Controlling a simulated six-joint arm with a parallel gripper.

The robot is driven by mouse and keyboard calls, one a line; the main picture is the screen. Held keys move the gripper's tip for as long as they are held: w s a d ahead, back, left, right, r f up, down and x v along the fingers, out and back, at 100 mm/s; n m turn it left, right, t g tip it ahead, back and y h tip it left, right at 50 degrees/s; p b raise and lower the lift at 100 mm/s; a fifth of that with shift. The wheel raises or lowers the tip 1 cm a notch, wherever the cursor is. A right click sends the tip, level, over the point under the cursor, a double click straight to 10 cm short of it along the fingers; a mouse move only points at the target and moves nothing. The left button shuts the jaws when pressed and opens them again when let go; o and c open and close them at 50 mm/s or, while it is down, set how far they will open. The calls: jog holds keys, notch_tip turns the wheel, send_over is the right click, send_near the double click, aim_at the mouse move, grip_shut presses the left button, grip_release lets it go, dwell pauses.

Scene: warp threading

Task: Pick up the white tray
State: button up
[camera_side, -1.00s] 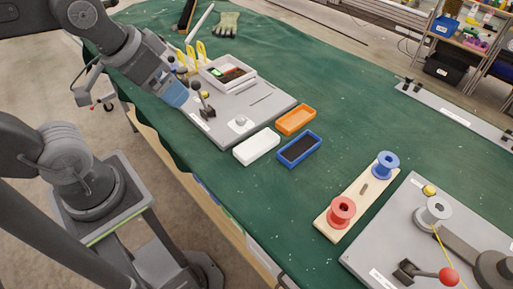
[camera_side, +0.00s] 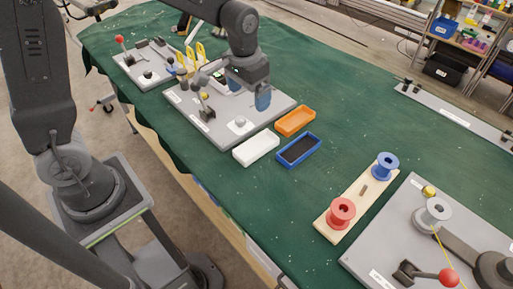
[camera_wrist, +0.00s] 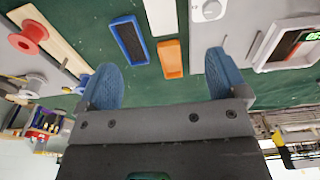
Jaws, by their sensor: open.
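The white tray (camera_side: 256,149) lies on the green cloth at the front right edge of a grey board, left of the blue tray (camera_side: 299,150) and the orange tray (camera_side: 296,121). In the wrist view the white tray (camera_wrist: 161,16) is at the top, partly cut off, beyond the orange tray (camera_wrist: 170,58). The blue tray (camera_wrist: 129,38) is to its left there. My gripper (camera_side: 263,98) hangs above the board's right part, behind the white tray and apart from it. In the wrist view my gripper (camera_wrist: 160,61) shows two spread blue fingers with nothing held between them.
The grey board (camera_side: 222,128) carries a knob and a small lever; my wrist partly hides a box on it. A wooden rack with a red spool (camera_side: 341,212) and a blue spool (camera_side: 385,165) stands to the right. Green cloth is clear around the trays' right side.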

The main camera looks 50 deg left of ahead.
jog(key=g, duration=0.1)
send_over(257, 149)
notch_tip(257, 149, down, 6)
notch_tip(257, 149, down, 13)
jog(key=shift+s+r, duration=0.1)
jog(key=c, duration=1)
